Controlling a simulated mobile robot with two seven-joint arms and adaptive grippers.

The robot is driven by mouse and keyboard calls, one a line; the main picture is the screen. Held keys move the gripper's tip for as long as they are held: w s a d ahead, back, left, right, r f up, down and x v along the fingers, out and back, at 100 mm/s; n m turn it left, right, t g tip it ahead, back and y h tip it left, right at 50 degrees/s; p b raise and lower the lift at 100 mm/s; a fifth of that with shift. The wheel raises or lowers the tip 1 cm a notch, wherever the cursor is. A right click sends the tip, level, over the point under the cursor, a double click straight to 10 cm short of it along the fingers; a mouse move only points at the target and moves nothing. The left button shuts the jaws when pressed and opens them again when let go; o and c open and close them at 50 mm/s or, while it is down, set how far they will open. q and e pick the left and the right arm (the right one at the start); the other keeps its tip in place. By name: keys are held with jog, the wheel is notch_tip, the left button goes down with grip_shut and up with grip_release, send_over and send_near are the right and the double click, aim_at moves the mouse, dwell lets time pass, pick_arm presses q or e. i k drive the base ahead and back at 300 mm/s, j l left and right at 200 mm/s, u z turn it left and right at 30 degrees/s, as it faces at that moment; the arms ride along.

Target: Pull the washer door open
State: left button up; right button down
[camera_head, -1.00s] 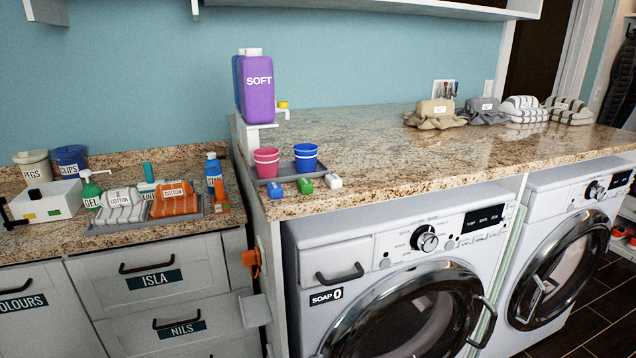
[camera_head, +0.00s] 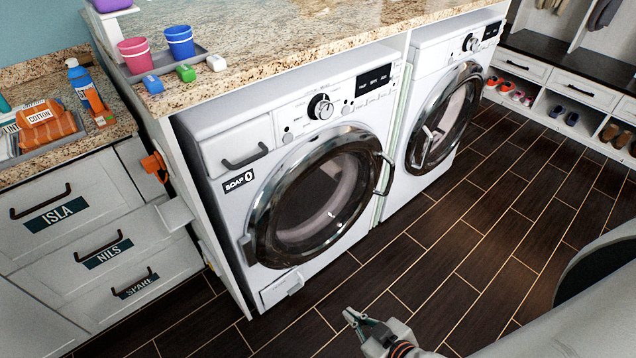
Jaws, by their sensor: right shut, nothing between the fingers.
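The near washer (camera_head: 225,177) is white and stands under the granite counter, with a "SOAP 0" label on its front. Its round door (camera_head: 318,197) has a dark chrome rim and clear glass, and it looks closed. The door handle (camera_head: 385,174) is a dark bar on the right side of the rim. My right gripper (camera_head: 352,318) is low in front of the washer, over the floor. It is shut and empty, well apart from the door and handle. My left gripper is not in view.
A second machine (camera_head: 445,118) with a round door stands to the right. Drawers (camera_head: 85,235) with dark handles are at the left. Cups and small coloured blocks sit on the counter (camera_head: 290,35). The dark plank floor (camera_head: 480,240) is clear in front. A shoe bench (camera_head: 575,90) stands at the back right.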

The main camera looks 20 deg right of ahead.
aim_at(261, 244)
jog(key=l+z, duration=0.1)
jog(key=z, duration=1.25)
jog(key=i+j+z, duration=0.1)
jog(key=i+z, duration=0.2)
jog(key=i, duration=0.2)
